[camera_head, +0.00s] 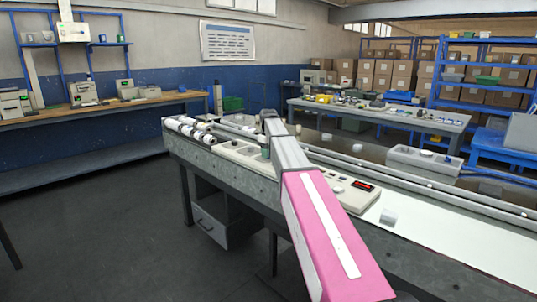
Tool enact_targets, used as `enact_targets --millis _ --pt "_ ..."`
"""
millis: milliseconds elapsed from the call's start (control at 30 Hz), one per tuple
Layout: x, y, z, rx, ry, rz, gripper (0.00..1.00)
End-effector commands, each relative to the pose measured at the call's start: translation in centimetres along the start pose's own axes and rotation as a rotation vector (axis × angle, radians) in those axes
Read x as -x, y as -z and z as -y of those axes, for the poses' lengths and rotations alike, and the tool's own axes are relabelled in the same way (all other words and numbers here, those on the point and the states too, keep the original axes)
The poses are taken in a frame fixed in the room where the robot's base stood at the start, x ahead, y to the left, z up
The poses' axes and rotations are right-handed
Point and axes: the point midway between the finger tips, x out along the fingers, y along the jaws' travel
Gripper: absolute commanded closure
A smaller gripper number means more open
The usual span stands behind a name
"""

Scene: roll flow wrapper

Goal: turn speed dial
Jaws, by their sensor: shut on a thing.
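The long roll flow wrapper (240,172) runs from the left middle to the lower right. A beige control panel (236,148) with small knobs sits on its top at the left. My pink and grey arm reaches across the machine, and its far end, my gripper (266,142), is over the right part of this panel. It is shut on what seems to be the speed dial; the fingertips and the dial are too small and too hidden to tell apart. A second panel (352,192) with a red display lies to the right, partly behind my arm.
White rollers (187,129) stand at the machine's left end. A small pale block (388,217) lies on the white belt at the right. A grey box with knobs (422,162) stands behind. The floor (110,225) at the left front is clear.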

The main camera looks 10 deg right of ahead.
Motion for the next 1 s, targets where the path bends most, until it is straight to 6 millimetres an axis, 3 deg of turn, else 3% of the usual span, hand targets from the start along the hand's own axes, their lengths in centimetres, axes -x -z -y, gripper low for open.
enact_targets --millis 367,1000 --pt "0.02 0.01 0.00 -0.175 0.000 0.000 0.84" --pt "0.04 0.01 0.00 -0.757 0.000 0.000 0.84"
